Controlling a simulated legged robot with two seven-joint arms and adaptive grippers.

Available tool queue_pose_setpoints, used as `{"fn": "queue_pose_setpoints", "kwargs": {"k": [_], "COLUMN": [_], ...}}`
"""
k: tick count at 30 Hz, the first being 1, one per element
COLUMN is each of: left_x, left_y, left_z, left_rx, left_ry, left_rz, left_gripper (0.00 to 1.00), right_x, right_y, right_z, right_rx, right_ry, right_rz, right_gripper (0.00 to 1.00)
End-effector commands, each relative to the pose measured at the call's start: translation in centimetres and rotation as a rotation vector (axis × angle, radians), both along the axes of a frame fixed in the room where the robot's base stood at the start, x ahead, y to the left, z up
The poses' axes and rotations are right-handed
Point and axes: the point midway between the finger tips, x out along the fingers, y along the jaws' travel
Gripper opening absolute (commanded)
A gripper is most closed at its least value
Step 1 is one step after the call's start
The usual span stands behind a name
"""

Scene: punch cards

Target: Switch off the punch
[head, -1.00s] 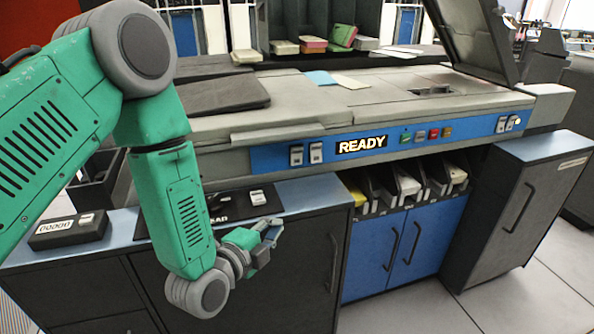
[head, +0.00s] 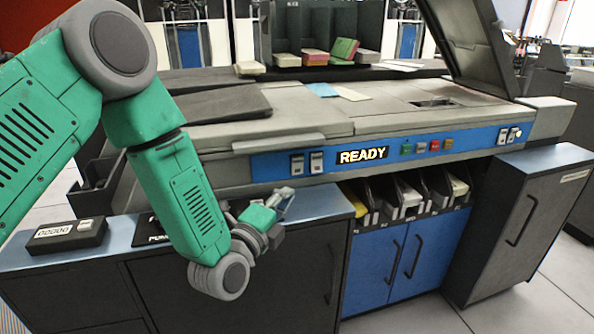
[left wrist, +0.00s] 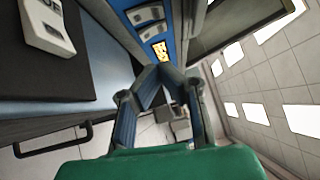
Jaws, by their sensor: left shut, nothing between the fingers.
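The punch (head: 290,130) is a wide grey machine with a blue front panel. Its lit READY display (head: 362,155) sits mid-panel. Left of it are two pale switches (head: 306,162); right of it are small coloured buttons (head: 427,146). Two more switches (head: 508,135) sit at the panel's right end. My left gripper (head: 285,196) is shut and empty, below the left switches and apart from the panel. In the left wrist view, the left switches (left wrist: 149,21) and READY display (left wrist: 161,50) show beyond the closed fingers (left wrist: 158,72). My right gripper is out of view.
A counter (head: 318,203) lies below the panel, with a dark box (head: 66,234) at its left. Card bins (head: 405,196) stand above blue cabinet doors (head: 378,262). A grey cabinet (head: 517,225) stands at right. A raised lid (head: 478,48) is on the punch.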

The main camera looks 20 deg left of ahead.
Motion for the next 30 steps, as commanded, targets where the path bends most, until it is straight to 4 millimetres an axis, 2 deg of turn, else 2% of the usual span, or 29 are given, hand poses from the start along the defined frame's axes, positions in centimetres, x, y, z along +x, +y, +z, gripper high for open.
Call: {"fn": "queue_pose_setpoints", "kwargs": {"k": [3, 10, 12, 19, 30], "left_x": [2.6, 7.3, 8.2, 9.9, 10.1], "left_y": [-0.4, -1.4, -0.4, 0.7, 0.8], "left_z": [0.2, 0.6, 0.7, 1.2, 1.3], "left_rx": [-0.004, -0.003, -0.003, -0.002, -0.001], "left_ry": [-0.005, -0.003, -0.002, -0.001, 0.000], "left_rz": [0.002, 0.001, 0.005, -0.001, -0.002], "left_gripper": [0.00, 0.00, 0.00, 0.00, 0.00], "right_x": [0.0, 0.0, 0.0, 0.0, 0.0], "right_y": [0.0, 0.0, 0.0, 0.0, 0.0], "right_z": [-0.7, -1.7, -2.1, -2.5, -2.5], "right_rx": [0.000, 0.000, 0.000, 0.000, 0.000], "right_ry": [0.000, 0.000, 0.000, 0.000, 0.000], "right_rz": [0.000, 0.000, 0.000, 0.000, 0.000], "right_gripper": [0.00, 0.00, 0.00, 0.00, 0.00]}}
